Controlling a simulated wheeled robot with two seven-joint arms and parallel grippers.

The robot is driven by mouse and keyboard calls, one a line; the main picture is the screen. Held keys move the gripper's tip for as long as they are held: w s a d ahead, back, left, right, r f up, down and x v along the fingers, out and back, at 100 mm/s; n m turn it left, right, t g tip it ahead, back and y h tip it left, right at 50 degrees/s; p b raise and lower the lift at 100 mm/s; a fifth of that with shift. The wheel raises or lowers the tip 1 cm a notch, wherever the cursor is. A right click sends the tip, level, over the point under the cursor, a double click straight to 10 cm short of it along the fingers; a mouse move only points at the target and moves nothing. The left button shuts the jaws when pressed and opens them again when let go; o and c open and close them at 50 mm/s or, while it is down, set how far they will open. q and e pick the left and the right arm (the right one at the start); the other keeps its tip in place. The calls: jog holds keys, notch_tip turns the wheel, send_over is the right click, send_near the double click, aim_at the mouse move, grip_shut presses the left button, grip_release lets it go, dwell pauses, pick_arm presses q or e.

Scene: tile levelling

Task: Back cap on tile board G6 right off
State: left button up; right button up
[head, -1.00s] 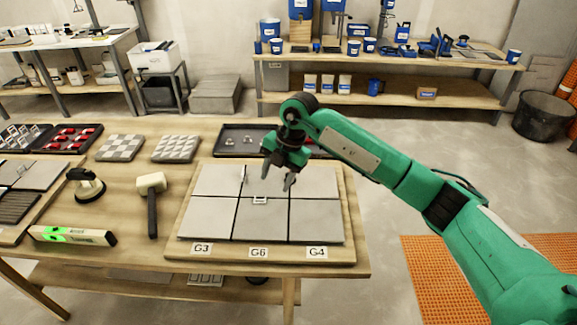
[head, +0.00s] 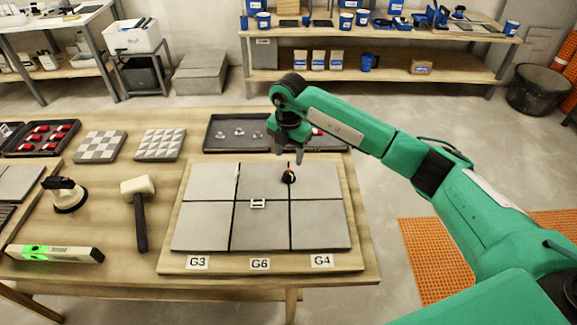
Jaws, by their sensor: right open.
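Tile board G6 (head: 365,240) lies on the bench with grey tiles in two rows. A pale clip (head: 237,172) stands at the back of the left joint, and a white clip piece (head: 258,204) lies near the middle of the board. My right gripper (head: 289,158) is open, just above and behind the cap in the picture, with a visible gap below its fingertips. My left gripper is out of view.
A mallet (head: 139,190), a suction lifter (head: 65,195) and a level (head: 55,254) lie to the left. Two patterned tiles (head: 160,145) lie beyond the mallet.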

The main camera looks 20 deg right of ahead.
aim_at(289, 169)
notch_tip(289, 169, down, 7)
jog(key=shift+p, duration=0.4)
jog(key=c, duration=1)
